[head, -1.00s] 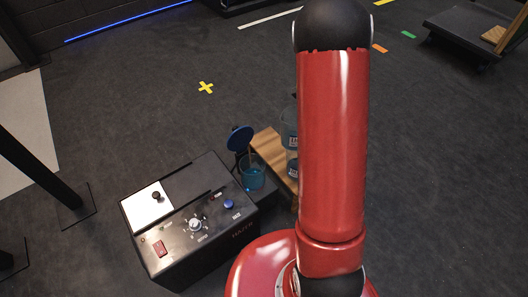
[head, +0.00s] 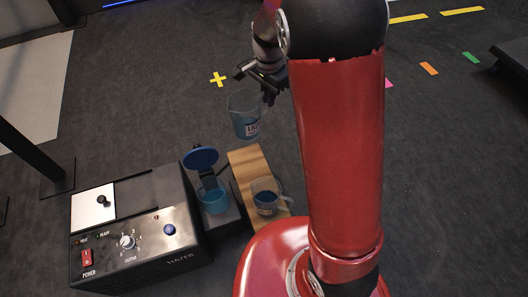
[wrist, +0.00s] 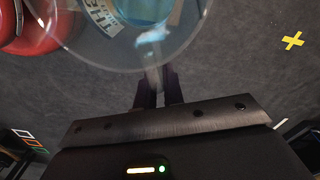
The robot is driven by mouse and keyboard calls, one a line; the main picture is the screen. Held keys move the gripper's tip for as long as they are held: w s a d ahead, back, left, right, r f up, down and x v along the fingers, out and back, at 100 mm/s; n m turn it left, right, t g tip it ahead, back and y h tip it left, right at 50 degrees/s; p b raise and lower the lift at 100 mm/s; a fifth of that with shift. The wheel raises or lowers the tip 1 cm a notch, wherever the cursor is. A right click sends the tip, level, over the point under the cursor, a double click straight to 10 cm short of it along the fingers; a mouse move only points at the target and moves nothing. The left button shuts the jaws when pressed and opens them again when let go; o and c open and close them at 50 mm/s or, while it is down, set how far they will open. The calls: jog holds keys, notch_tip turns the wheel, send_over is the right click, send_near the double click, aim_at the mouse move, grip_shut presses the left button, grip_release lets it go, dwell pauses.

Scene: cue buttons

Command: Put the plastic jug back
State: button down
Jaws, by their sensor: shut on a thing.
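A clear plastic jug (head: 245,122) with a white label and blue contents hangs in the air beyond the wooden board. My gripper (head: 268,92) is shut on it at its upper right side. In the wrist view the jug (wrist: 120,50) fills the top, with my gripper's fingers (wrist: 158,92) closed at its near side, probably on the handle, which I cannot make out clearly. A second clear jug (head: 266,200) with dark blue contents and a handle stands on the wooden board (head: 247,163).
A black machine (head: 150,262) with a dial, red switch and blue button stands at lower left. Beside it a blue cup (head: 213,198) sits under a raised round blue lid (head: 201,158). Open dark floor with a yellow cross (head: 218,79) lies beyond.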

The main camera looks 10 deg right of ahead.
notch_tip(320, 180, down, 19)
jog(key=b, duration=0.4)
jog(key=shift+f, duration=0.2)
jog(key=shift+f, duration=0.2)
jog(key=c, duration=1.5)
grip_release()
notch_tip(320, 180, up, 12)
jog(key=p, duration=0.3)
jog(key=s+d+r+n+t+y, duration=0.1)
jog(key=s+r+n, duration=0.2)
jog(key=s+r, duration=0.35)
jog(key=s+d+r+n+t, duration=0.15)
jog(key=s+r, duration=0.25)
jog(key=r, duration=0.5)
jog(key=s+r+n+t, duration=0.1)
jog(key=s+n, duration=0.1)
jog(key=s, duration=0.3)
jog(key=s+d+r+n+t, duration=0.1)
jog(key=s+r+n, duration=0.1)
jog(key=s, duration=0.2)
jog(key=s+d+r+n+t+h, duration=0.1)
jog(key=s+r+n, duration=0.1)
jog(key=s, duration=0.3)
jog(key=shift+s+r+n, duration=0.1)
jog(key=shift+s+n, duration=0.25)
jog(key=shift+n, duration=0.1)
